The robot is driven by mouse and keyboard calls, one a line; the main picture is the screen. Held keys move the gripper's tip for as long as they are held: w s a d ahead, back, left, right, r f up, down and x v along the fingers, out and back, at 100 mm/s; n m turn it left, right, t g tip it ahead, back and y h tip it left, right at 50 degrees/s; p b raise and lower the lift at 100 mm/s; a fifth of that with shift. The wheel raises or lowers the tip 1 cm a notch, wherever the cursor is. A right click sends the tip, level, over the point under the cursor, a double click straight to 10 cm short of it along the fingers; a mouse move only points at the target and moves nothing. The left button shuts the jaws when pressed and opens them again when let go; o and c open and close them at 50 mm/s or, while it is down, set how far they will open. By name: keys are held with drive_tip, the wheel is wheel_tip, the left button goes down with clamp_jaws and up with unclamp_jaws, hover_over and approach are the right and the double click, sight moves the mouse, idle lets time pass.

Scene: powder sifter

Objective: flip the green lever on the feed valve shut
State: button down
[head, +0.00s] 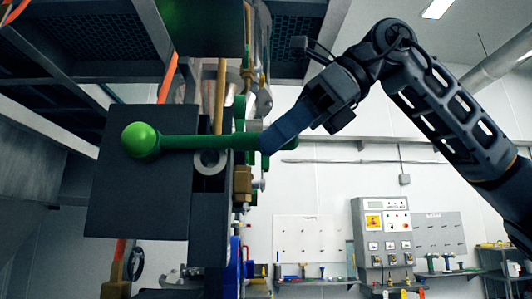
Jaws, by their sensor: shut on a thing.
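The green lever (195,142) lies about level across the picture, with a large round green knob (140,139) at its left end. It crosses in front of a dark square plate (130,200) and a grey ring-shaped pivot part. My gripper (268,148) comes in from the upper right. Its blue fingers are shut on the green lever, right of the pivot. The fingers hide part of the lever, and a short green end shows to their right. The feed valve's body is mostly hidden behind the plate.
Vertical pipes and brass fittings (242,185) stand close behind the lever. A dark steel frame with grating hangs overhead. A grey control cabinet (382,235) and wall shelves are far back. The space right of the pipes, below my arm, looks open.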

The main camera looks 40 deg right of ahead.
drive_tip(key=shift+w+r+g+h, duration=0.1)
drive_tip(key=shift+r+g+h, duration=0.2)
drive_tip(key=shift+r, duration=0.5)
drive_tip(key=c, duration=0.9)
unclamp_jaws()
drive_tip(key=shift+a, duration=0.1)
drive_tip(key=b+v, duration=0.1)
drive_tip(key=v, duration=0.6)
drive_tip(key=shift+s+d+r, duration=0.15)
drive_tip(key=shift+s+d, duration=0.1)
